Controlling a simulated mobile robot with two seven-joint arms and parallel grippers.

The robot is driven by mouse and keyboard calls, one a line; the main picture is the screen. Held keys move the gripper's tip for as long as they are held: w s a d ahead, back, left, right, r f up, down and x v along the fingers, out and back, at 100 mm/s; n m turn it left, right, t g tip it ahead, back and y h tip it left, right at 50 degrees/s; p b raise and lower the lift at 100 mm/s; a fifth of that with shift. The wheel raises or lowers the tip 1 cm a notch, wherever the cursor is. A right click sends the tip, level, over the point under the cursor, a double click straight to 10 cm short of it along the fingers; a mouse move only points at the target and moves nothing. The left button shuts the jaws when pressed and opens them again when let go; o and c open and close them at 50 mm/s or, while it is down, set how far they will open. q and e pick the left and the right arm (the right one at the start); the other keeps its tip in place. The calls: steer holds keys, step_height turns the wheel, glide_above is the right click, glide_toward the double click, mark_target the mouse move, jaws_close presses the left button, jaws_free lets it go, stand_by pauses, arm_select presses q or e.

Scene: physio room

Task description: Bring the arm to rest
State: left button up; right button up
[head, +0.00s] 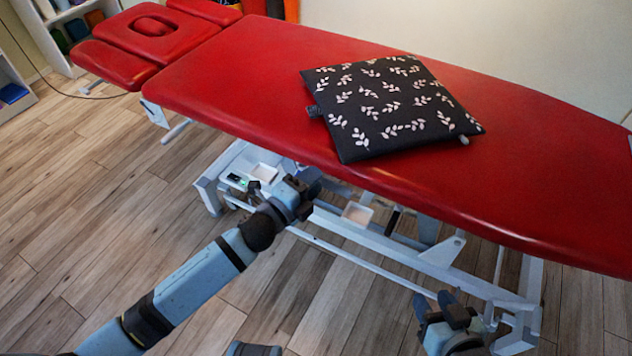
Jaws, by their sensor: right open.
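My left gripper (312,180) is at the end of the blue-grey arm from the lower left, close to the near edge of the red treatment table (240,85). Its fingers are dark and small here, so I cannot tell whether they are open or shut. My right gripper (436,300) is low at the lower right, in front of the table's frame. Its fingers stand apart, pointing up, with nothing seen between them. A dark cushion (385,105) with pale leaf sprigs lies flat on the table, apart from both grippers.
The table's white metal frame (400,255) runs beneath it, behind my grippers. Shelves (62,25) with coloured items stand at the far upper left. The wooden floor (110,215) is clear at left.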

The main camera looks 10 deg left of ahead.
arm_select(q)
steer(key=shift+s+a, duration=0.2)
steer(key=shift+s, duration=0.05)
arm_select(e)
steer(key=shift+s, duration=0.25)
steer(key=shift+w, duration=0.1)
